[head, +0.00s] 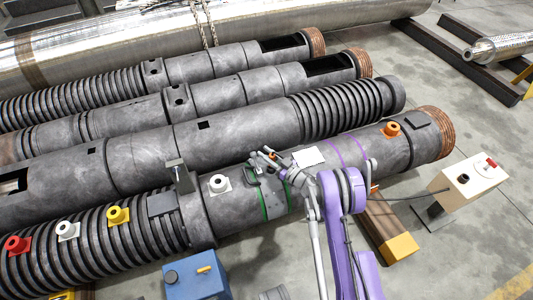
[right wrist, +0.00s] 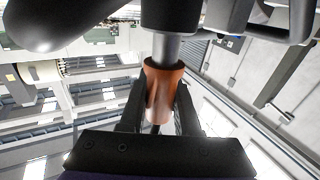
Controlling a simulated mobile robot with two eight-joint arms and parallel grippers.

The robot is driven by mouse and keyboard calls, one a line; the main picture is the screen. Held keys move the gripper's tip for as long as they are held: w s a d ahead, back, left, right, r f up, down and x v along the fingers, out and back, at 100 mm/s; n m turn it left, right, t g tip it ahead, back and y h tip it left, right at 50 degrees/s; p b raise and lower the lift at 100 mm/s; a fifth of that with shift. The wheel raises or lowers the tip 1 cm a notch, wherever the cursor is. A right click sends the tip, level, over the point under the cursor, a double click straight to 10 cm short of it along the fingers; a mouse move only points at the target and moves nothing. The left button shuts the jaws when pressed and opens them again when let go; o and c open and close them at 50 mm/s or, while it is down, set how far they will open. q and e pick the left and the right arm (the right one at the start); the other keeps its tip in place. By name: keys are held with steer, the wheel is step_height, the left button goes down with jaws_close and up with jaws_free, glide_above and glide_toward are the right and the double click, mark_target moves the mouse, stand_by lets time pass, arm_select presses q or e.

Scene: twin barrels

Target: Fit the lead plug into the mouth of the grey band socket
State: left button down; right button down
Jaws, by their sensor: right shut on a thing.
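My right gripper (head: 266,157) is over the near barrel, just above the stretch edged with green lines. In the right wrist view, its dark fingers (right wrist: 158,108) are shut on an orange-brown sleeve, which I take to be the lead plug (right wrist: 164,85). A grey metal shaft runs from the sleeve up to a dark cylinder at the top of that view. In the head view the plug is only a small orange spot. A grey band (head: 273,232) lies between the green lines on the barrel. I cannot make out its socket mouth. My left gripper is not in view.
The near barrel carries red (head: 17,245), yellow (head: 118,215), white (head: 219,184) and orange (head: 392,129) sockets. A blue box (head: 195,278) and a cream box (head: 468,180) stand in front.

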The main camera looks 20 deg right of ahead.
steer(key=shift+f+b, duration=0.3)
steer(key=shift+f, duration=0.75)
steer(key=c, duration=0.5)
jaws_free()
steer(key=shift+c, duration=0.2)
steer(key=p+v, duration=0.2)
steer(key=v, duration=0.8)
steer(key=shift+s+d+f, duration=0.1)
steer(key=shift+s+d, duration=0.1)
steer(key=shift+s, duration=0.15)
